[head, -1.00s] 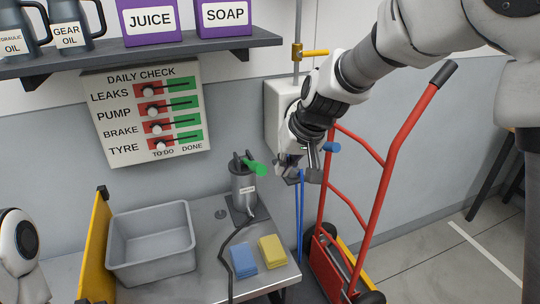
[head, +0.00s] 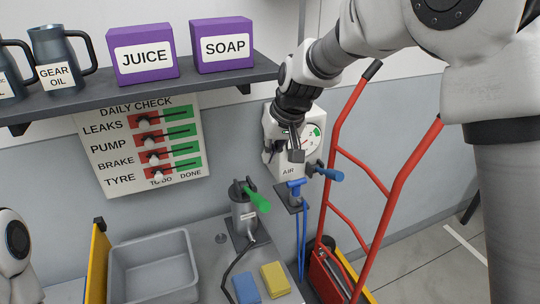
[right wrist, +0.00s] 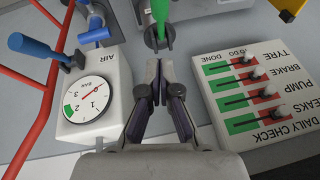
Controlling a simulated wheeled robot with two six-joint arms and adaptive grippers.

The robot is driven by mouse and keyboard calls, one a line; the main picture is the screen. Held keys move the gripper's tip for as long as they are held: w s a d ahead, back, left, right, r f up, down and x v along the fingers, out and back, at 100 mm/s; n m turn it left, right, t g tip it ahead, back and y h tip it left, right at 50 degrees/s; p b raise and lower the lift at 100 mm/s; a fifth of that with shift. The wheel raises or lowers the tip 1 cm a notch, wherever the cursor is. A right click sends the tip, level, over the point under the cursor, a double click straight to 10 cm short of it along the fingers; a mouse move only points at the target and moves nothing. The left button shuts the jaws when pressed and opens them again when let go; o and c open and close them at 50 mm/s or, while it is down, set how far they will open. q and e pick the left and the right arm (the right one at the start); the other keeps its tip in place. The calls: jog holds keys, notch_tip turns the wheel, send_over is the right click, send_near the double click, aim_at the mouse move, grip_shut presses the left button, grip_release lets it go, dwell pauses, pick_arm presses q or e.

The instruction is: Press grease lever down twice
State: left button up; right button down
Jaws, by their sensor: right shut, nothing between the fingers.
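The grease pump is a dark grey cylinder (head: 243,216) standing on a plate at the back of the bench. Its green lever (head: 258,200) slants down to the right from the pump's top. The green lever also shows at the top of the right wrist view (right wrist: 160,12), beyond the fingertips. My right gripper (head: 297,154) is shut and empty, in front of the white air gauge box, above and right of the lever. Its closed fingers show in the right wrist view (right wrist: 161,72), apart from the lever. My left gripper is out of view.
The air gauge box (head: 290,171) has a blue handle (head: 328,173) and a blue fitting below. A red hand truck (head: 400,185) stands right. The daily check board (head: 108,172) hangs left. A grey bin (head: 192,238), blue sponge (head: 246,289) and yellow sponge (head: 274,278) lie on the bench.

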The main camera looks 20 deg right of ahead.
jog(key=p, duration=0.2)
send_over(259, 195)
jog(key=d, duration=0.1)
notch_tip(259, 195, down, 7)
jog(key=shift+s+a+f, duration=0.1)
jog(key=shift+s+f, duration=0.05)
jog(key=shift+f, duration=0.45)
jog(key=shift+s+f, duration=0.15)
jog(key=shift+f, duration=0.4)
jog(key=shift+s+a+f, duration=0.1)
jog(key=shift+s+f, duration=0.1)
jog(key=shift+s, duration=0.25)
jog(key=shift+w+f, duration=0.15)
jog(key=shift+w, duration=0.05)
